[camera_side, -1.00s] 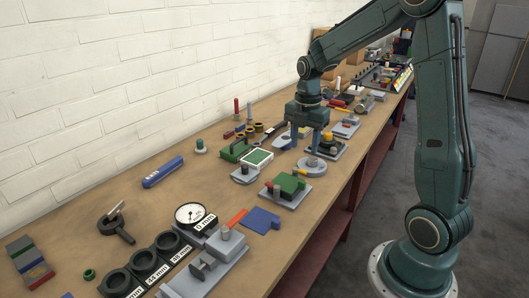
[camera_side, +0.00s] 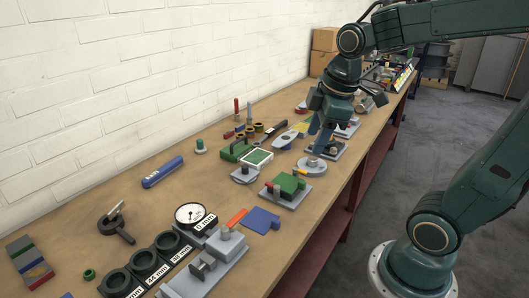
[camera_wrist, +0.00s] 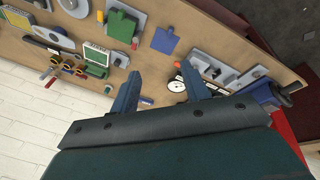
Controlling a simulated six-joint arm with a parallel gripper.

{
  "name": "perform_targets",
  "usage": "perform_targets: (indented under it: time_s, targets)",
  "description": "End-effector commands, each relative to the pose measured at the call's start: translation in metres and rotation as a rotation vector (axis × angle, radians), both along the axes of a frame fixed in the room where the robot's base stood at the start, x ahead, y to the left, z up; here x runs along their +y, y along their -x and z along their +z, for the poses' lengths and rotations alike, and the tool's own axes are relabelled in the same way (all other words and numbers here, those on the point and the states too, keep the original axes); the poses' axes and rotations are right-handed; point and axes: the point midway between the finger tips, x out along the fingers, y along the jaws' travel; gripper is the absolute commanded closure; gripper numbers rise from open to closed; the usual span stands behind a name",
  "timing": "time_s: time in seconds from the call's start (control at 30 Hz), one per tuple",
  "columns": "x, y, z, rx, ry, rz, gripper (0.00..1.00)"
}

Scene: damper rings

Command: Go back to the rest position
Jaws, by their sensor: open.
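My gripper (camera_side: 322,135) is in the side view above the far half of the bench, tilted, with its fingers pointing down and a little left. In the wrist view my two blue fingers (camera_wrist: 160,92) are spread apart with nothing between them. Below and beside the fingers in the side view is a round grey fixture (camera_side: 311,166) on the bench. I cannot tell from the side view how far the fingertips are above the parts behind it.
The wooden bench (camera_side: 120,185) runs along a white brick wall. It holds a green block on a grey plate (camera_side: 287,188), a dial gauge (camera_side: 190,215), black ring holders (camera_side: 117,282), a blue marker (camera_side: 162,172) and several small fixtures. The air above the near half is clear.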

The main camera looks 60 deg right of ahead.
Motion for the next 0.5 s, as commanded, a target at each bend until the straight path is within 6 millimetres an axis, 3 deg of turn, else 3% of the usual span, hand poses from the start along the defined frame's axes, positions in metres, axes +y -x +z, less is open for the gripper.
perform_targets:
  time_s: [0.5]
  targets:
    - [0.045,0.07,0.012,-0.191,-0.236,-0.491,0.54]
